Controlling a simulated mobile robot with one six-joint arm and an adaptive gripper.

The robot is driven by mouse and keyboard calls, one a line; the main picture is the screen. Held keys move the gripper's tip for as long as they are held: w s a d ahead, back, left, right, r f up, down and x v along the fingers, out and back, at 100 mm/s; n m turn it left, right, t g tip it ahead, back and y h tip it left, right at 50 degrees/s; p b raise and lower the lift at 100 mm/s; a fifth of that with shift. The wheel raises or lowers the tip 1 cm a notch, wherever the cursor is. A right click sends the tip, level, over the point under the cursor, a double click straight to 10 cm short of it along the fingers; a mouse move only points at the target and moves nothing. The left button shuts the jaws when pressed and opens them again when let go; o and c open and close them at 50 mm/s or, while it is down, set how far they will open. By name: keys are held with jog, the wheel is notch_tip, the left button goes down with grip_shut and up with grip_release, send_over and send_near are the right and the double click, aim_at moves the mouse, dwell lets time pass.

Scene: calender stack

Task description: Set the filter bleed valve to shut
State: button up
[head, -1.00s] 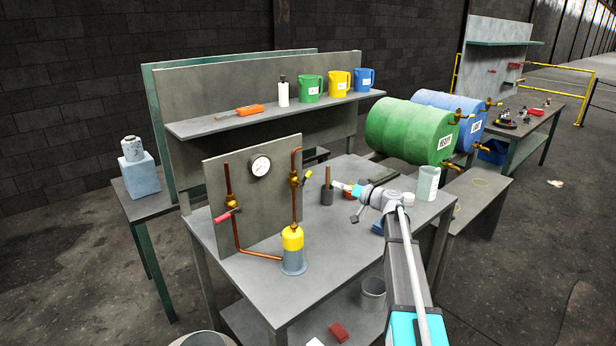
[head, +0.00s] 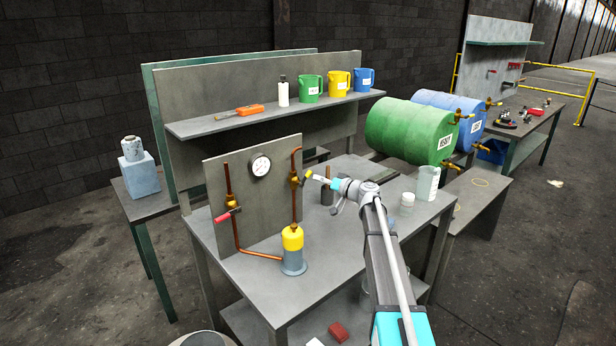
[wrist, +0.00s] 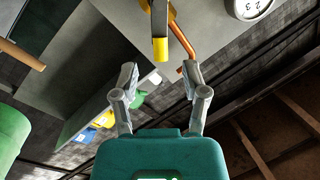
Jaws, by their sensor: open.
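A valve with a yellow-tipped handle (head: 308,175) sits on the right copper pipe (head: 296,212), above the yellow and grey filter canister (head: 293,250). In the head view the handle slants up and to the right, out from the pipe. In the wrist view the yellow handle (wrist: 160,48) stands just beyond and between the fingertips. My gripper (head: 318,179) is open and empty, close to the handle; I see no clear contact. A second valve with a red handle (head: 228,215) is on the left pipe. The valve body is partly hidden in the wrist view.
A grey panel (head: 258,210) with a round gauge (head: 260,165) stands behind the pipes. A dark pot (head: 326,196) is just behind my gripper. The bench front is clear.

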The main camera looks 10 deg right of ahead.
aim_at(308, 175)
jog(key=shift+x, duration=2.95)
grip_shut()
